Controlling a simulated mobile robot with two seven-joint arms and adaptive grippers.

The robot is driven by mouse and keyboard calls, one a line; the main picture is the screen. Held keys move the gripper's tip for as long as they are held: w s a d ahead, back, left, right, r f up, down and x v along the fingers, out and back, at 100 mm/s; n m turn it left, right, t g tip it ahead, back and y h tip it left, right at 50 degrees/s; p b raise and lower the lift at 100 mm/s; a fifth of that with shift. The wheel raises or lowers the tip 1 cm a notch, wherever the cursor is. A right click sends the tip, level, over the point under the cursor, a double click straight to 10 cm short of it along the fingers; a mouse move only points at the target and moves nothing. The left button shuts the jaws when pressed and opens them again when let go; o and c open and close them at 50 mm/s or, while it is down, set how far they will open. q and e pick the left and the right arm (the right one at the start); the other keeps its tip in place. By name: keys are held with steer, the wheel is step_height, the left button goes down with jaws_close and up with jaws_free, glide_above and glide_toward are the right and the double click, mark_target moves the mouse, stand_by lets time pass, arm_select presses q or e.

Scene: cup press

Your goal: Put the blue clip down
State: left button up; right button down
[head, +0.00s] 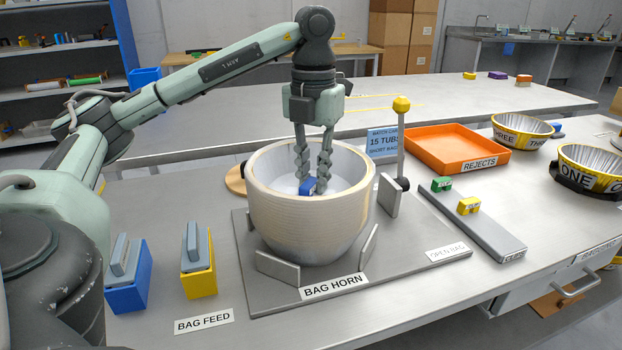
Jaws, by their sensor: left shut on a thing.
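The blue clip (308,186) is inside the mouth of the large pale tub (305,220), low between the fingertips of my left gripper (313,178). My left gripper points straight down into the tub and is shut on the clip. The fingers partly cover the clip, and I cannot tell whether it touches the tub's white inside. The tub stands on the grey plate labelled BAG HORN (410,264). My right gripper is not in view.
A grey clip strip (485,232) to the right holds a green clip (441,184) and a yellow clip (468,205). The orange REJECTS tray (435,145) lies behind. A yellow-knobbed post (401,140) stands close beside the tub. Bag feed blocks (198,283) stand front left.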

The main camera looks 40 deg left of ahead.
mark_target(314, 179)
arm_select(q)
steer(key=shift+f, duration=0.1)
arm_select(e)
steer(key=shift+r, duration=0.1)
arm_select(q)
steer(key=o, duration=0.8)
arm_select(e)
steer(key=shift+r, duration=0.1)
